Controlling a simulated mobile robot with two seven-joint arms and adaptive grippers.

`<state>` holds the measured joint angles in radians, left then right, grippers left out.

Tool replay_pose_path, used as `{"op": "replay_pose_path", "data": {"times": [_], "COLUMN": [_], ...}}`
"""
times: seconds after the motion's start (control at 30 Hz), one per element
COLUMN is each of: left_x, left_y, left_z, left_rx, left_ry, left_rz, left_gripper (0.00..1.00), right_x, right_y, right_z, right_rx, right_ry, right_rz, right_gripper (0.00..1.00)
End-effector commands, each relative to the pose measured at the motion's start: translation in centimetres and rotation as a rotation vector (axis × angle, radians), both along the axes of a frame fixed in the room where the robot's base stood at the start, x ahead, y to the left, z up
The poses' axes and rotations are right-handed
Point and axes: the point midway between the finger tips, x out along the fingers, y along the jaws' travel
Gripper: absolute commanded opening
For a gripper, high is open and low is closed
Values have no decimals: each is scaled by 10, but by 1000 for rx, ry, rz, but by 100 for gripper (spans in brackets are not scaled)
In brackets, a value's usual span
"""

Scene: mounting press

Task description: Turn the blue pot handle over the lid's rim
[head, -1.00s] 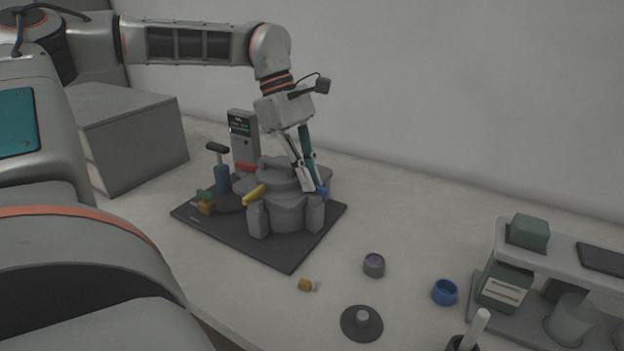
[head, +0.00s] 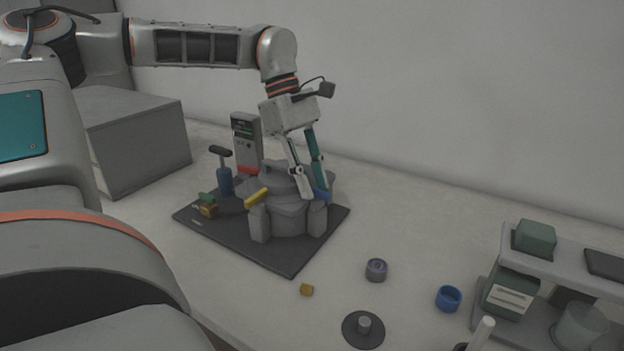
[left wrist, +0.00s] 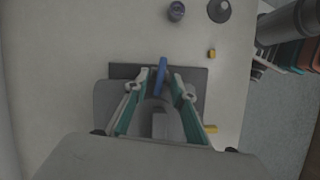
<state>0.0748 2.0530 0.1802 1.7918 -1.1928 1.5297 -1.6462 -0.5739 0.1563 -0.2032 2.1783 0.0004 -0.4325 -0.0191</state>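The grey pot (head: 287,222) stands on a dark base plate (head: 290,266), with its lid (head: 287,184) on top. The blue handle (head: 323,196) is at the pot's right side in the head view. My left gripper (head: 314,193) points down at it. In the left wrist view, the blue handle (left wrist: 162,77) lies between the two fingertips, with a gap showing on each side, so the gripper is open around it. The yellow handle (head: 256,197) is at the pot's front left. A red part (head: 247,169) shows behind the pot. My right gripper is out of view.
A grey post with a display (head: 245,135) and a blue lever with a black grip (head: 223,172) stand behind the pot. A small yellow block (head: 306,290), grey cup (head: 376,269), blue ring (head: 448,298) and grey disc (head: 363,329) lie in front. A shelf (head: 570,259) stands at right.

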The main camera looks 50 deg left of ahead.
Motion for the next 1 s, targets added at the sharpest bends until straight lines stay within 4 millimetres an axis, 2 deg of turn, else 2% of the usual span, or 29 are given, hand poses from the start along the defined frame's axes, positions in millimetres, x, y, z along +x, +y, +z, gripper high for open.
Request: {"op": "replay_pose_path", "data": {"times": [0.17,0.27,0.7,0.83,1.0], "left_x": [0,0,-5,-7,-7], "left_y": [1,5,37,42,45], "left_z": [3,13,90,103,111], "left_rx": [0,2,1,1,0], "left_ry": [-2,-3,-3,0,0], "left_rz": [1,2,3,1,0], "left_gripper": [25,25,25,25,25], "right_x": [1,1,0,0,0], "right_y": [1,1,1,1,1], "right_z": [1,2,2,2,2], "right_rx": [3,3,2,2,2], "right_ry": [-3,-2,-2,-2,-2], "right_rz": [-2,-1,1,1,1], "right_gripper": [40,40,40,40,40]}}
